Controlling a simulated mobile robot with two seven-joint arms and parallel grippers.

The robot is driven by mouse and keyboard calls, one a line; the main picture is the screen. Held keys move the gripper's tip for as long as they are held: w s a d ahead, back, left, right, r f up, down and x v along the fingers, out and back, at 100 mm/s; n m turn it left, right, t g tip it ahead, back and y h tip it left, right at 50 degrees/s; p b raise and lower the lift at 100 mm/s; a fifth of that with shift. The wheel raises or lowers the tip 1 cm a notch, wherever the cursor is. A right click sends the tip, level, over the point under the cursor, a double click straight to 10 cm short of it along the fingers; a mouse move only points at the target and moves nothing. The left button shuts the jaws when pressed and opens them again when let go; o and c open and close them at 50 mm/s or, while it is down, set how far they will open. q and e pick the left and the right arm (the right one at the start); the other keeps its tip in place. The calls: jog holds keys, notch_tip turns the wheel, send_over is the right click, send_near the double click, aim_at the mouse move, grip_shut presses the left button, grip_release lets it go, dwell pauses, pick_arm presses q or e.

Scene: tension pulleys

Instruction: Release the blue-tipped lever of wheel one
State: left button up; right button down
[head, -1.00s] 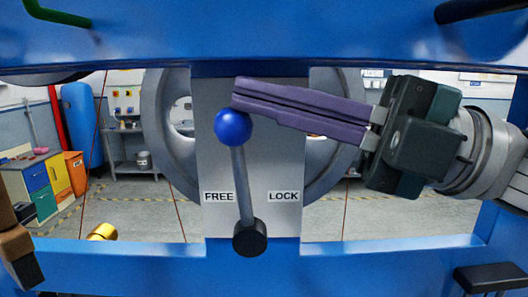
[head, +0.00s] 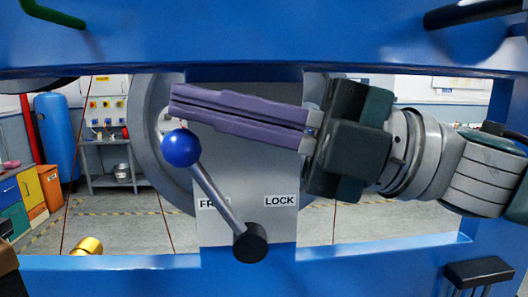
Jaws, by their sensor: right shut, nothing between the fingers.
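The lever has a blue ball tip (head: 181,148) and a grey rod (head: 216,198) on a black pivot (head: 250,243). It leans left, and its rod crosses the FREE label (head: 208,203). The LOCK label (head: 279,201) is to the right on the grey plate (head: 245,175). My right gripper (head: 172,103) comes in from the right with its purple fingers shut and empty. The fingertips are just above the ball; I cannot tell whether they touch it. The grey wheel (head: 160,170) is behind the plate. My left gripper is not in view.
Blue frame beams run above (head: 245,35) and below (head: 130,272) the opening. A black handle (head: 478,271) is at lower right and a brass-coloured knob (head: 87,246) at lower left. Behind are a workbench (head: 108,160) and a blue tank (head: 55,135).

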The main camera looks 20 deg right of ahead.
jog(key=b+v, duration=0.8)
jog(key=v, duration=0.2)
jog(key=shift+s, duration=0.1)
dwell(0.6)
